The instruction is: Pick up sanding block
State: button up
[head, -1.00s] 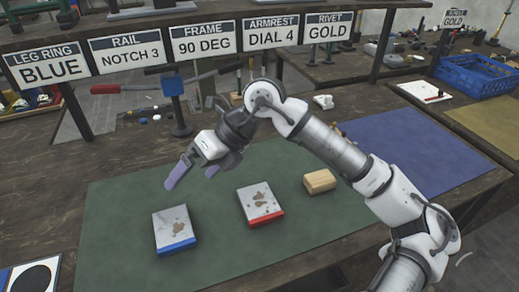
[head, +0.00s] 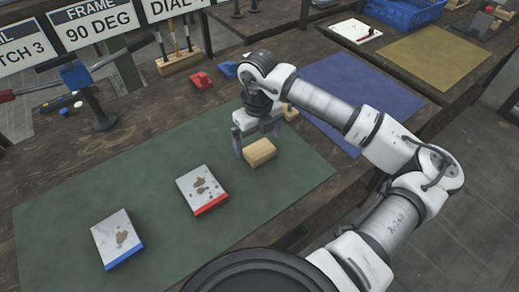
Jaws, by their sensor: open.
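The sanding block, a tan wooden-looking block (head: 261,153), lies on the green mat (head: 165,160) in the head view. My gripper (head: 258,145) is open and points down at the block. One finger shows at the block's left end and the other near its right end, at its far side. Nothing is held. The picture does not clearly show whether the fingers touch the block or how deep they reach around it.
A grey plate with a red edge (head: 202,188) and one with a blue edge (head: 117,238) lie left of the block. A small tan item (head: 290,112) sits behind my gripper. The blue mat (head: 360,95) looks clear beyond my arm.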

aim_at(259, 149)
jog(key=shift+w+d+f+p, duration=0.1)
jog(key=shift+f+p, duration=0.55)
jog(key=shift+f, duration=0.75)
jog(key=shift+w+d+f+p, duration=0.1)
jog(key=shift+f+p, duration=0.5)
jog(key=shift+f, duration=0.8)
jog(key=c, duration=1)
jog(key=shift+c, duration=0.2)
jog(key=shift+r, duration=0.1)
notch_tip(259, 149, up, 20)
jog(key=b, duration=0.4)
